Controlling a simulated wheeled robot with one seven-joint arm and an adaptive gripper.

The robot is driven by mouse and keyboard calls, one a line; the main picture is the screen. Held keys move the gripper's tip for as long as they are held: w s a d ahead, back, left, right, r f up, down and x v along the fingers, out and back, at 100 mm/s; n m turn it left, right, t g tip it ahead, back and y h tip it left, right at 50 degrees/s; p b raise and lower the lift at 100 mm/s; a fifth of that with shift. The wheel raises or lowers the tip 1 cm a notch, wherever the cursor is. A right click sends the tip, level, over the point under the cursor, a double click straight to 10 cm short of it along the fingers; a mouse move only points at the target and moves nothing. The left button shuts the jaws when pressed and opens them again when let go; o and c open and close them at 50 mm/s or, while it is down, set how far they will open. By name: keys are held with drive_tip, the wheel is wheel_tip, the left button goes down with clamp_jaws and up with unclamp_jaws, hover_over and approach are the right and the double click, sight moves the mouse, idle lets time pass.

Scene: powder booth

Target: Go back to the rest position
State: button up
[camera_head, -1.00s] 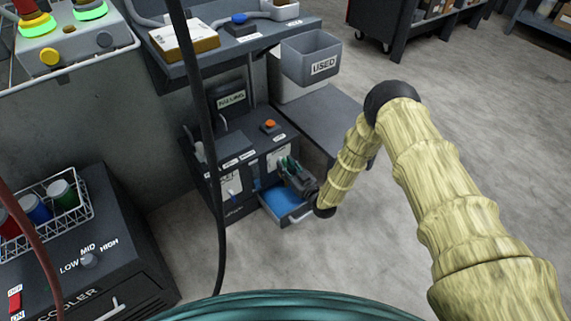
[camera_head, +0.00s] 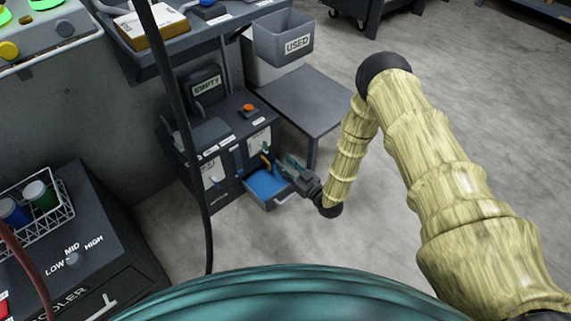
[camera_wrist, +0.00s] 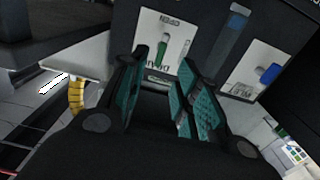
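My gripper (camera_head: 293,168) is at the right front of the dark cabinet (camera_head: 222,150), beside the pulled-out drawer with a blue inside (camera_head: 268,184). In the wrist view its two teal-padded fingers (camera_wrist: 160,92) stand apart, with nothing seen between them. The wrist view faces the cabinet's front panel, with a white plate bearing a green lever (camera_wrist: 161,50) and another plate with a blue knob (camera_wrist: 270,74). My arm is bent, reaching down from the right side of the head view.
A dark low table (camera_head: 312,102) stands right behind the gripper, below the grey USED bin (camera_head: 284,38). A cooler (camera_head: 85,240) with a wire rack (camera_head: 42,207) is at the left. A black cable (camera_head: 180,110) hangs in front. Open floor (camera_head: 440,65) lies to the right.

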idle(0.3)
drive_tip(key=s+d+f+m+g+h, duration=0.2)
drive_tip(key=s+d+f+g, duration=0.1)
drive_tip(key=s, duration=0.4)
drive_tip(key=s+d+f+m+g+h, duration=0.1)
drive_tip(key=s+d+f+g+h, duration=0.15)
drive_tip(key=s, duration=0.45)
drive_tip(key=s+d+f+m+g+h, duration=0.2)
drive_tip(key=s+d+h, duration=0.1)
drive_tip(key=s, duration=0.4)
drive_tip(key=s+d+r+m+g+h, duration=0.1)
drive_tip(key=s+d+r+g, duration=0.15)
drive_tip(key=s, duration=0.55)
drive_tip(key=s+d+r+m+g+h, duration=0.1)
drive_tip(key=s+d+g, duration=0.15)
drive_tip(key=s, duration=0.45)
drive_tip(key=s+d+r+m+g+h, duration=0.1)
drive_tip(key=s+d+r+g, duration=0.15)
drive_tip(key=s, duration=0.55)
wheel_tip(320, 180, up, 32)
drive_tip(key=p, duration=3.2)
drive_tip(key=shift+w+f+p, duration=0.2)
drive_tip(key=shift+w+p, duration=0.1)
drive_tip(key=shift+w, duration=0.05)
